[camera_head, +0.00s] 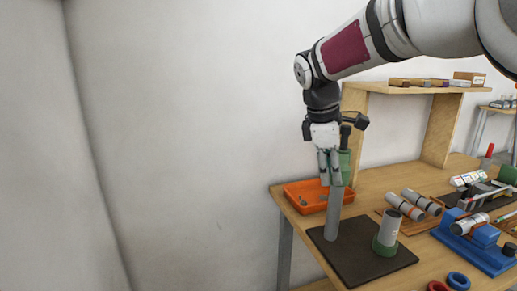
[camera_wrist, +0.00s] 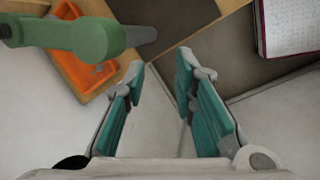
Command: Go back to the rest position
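My gripper (camera_head: 330,183) hangs fingers down above the front left part of the table. In the wrist view its teal fingers (camera_wrist: 160,70) stand apart with only pale floor and a table edge between them, so it is open and empty. A tall grey post with a green upper part (camera_head: 334,215) stands on a dark mat (camera_head: 350,268). In the wrist view its green part (camera_wrist: 95,40) lies left of the fingers, outside the gap. In the head view the fingers overlap this green part; I cannot tell whether they touch it.
An orange tray (camera_head: 293,192) with small parts sits at the table's left edge. A grey cylinder with a green base (camera_head: 387,232) stands on the mat. Grey cylinders (camera_head: 412,203) and a blue fixture (camera_head: 478,252) are to the right. A wooden shelf (camera_head: 440,130) stands behind.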

